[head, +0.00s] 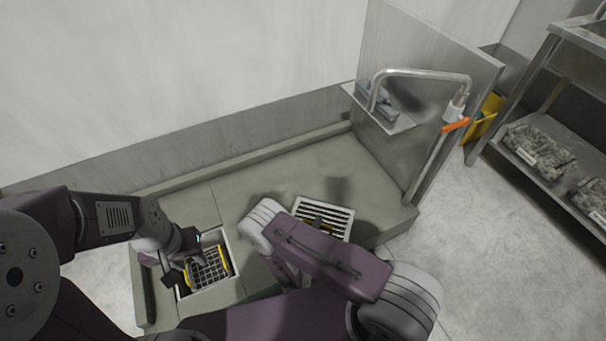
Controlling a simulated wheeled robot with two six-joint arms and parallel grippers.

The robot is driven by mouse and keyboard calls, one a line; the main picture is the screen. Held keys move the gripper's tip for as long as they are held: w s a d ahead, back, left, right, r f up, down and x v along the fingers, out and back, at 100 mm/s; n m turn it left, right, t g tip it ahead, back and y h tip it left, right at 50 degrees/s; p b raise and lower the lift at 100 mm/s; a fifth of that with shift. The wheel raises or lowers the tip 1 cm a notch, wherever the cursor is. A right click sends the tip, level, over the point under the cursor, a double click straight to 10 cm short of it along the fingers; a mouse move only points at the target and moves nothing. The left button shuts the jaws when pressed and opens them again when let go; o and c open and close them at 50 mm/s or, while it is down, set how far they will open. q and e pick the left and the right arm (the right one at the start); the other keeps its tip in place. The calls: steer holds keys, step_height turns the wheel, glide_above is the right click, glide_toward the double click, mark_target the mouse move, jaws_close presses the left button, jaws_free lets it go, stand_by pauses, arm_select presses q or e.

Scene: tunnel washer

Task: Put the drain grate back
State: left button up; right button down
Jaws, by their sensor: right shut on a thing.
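The drain grate (340,212), a pale slatted square, shows past my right forearm, over the grey-green floor slab. My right gripper (318,222) is at the grate and shut on it; my forearm hides part of both. A square drain opening (229,289) with a pale rim lies to the left, uncovered. A mesh basket (209,270) with yellow edges sits in that opening. My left gripper (184,266) is at the basket's left side. Its fingers are small and dark, and I cannot tell whether they are open or touching the basket.
A metal panel with a shelf (404,125) and a bent pipe (420,73) stands at the slab's back right. An orange handle (455,124) juts beside it. A steel rack (553,110) with bundles is at the far right. The slab (255,185) behind the opening is clear.

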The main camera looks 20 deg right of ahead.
steer(key=w+a+r, duration=0.2)
steer(key=a+r, duration=0.1)
steer(key=w+a+r, duration=0.1)
steer(key=w+r, duration=0.1)
steer(key=shift+a+r, duration=0.15)
steer(key=shift+a, duration=0.05)
step_height(320, 180, up, 10)
steer(key=w+a, duration=0.1)
steer(key=a, duration=0.1)
steer(key=s+d+r+m+g+h, duration=0.3)
steer(key=s+d+r+m+h, duration=0.1)
steer(key=s+d+r, duration=0.45)
step_height(320, 180, up, 32)
steer(key=p, duration=3.8)
steer(key=shift+s+a+r, duration=0.2)
steer(key=shift+a+r, duration=0.05)
steer(key=shift+a, duration=0.2)
steer(key=shift+y, duration=0.3)
